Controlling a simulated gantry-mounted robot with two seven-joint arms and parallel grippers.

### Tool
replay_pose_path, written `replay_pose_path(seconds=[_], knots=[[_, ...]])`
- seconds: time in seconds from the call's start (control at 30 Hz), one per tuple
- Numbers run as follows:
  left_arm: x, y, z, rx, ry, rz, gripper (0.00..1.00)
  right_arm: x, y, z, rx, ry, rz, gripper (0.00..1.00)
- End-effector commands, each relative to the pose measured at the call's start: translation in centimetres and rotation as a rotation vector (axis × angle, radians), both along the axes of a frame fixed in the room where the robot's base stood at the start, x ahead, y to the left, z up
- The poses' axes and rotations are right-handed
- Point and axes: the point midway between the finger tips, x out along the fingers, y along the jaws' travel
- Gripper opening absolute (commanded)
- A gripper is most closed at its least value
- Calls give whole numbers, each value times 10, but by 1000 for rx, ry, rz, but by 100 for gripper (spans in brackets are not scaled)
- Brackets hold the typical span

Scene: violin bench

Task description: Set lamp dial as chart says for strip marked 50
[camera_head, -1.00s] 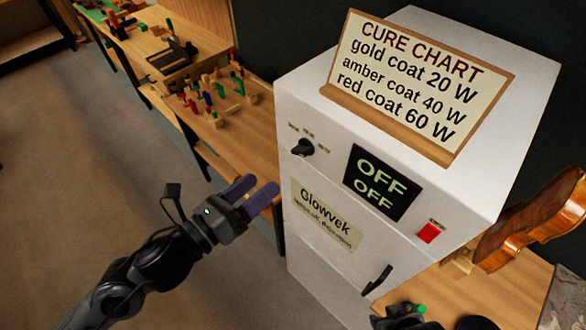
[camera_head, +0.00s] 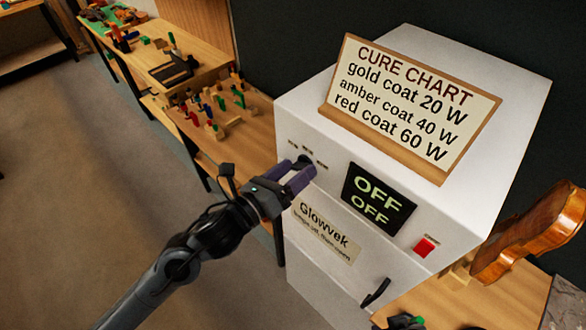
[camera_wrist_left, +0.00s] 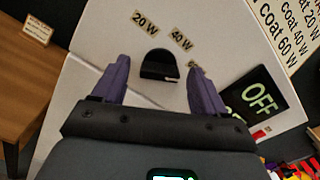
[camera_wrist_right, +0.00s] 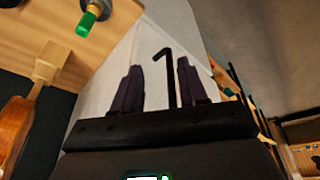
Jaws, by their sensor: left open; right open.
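The white lamp cabinet (camera_head: 330,120) has a black dial (camera_wrist_left: 158,66) on its front, with labels 20 W (camera_wrist_left: 145,22), 40 W (camera_wrist_left: 181,39) and a third one partly hidden by a finger. The lamp display (camera_head: 378,198) reads OFF twice. The cure chart (camera_head: 410,105) lists gold coat 20 W, amber coat 40 W, red coat 60 W. My left gripper (camera_head: 303,168) is open at the dial, its fingers on either side in the left wrist view; contact cannot be told. My right gripper (camera_wrist_right: 156,82) is open and empty, with the cabinet's door handle (camera_wrist_right: 170,75) in line between its fingers. No strip marked 50 is seen.
A red button (camera_head: 425,246) is right of the display. A violin (camera_head: 530,232) stands right of the cabinet. Benches with small coloured pieces (camera_head: 215,110) run back on the left. A small card (camera_wrist_left: 38,28) is unreadable. Floor at left is clear.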

Motion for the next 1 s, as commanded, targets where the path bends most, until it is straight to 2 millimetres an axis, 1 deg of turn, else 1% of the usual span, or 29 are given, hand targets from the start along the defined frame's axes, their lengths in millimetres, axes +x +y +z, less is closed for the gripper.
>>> replay_pose_path(seconds=[0.3, 0.67, 1.0], knots=[[1, -1, 0, 0, 0, 0, 72, 0, 0, 0, 2, 1, -1, 43], [1, -1, 0, 0, 0, 0, 17, 0, 2, 0, 9, 1, -6, 43], [1, -1, 0, -34, 33, 0, 16, 0, 2, 0, 10, 2, -6, 43]])
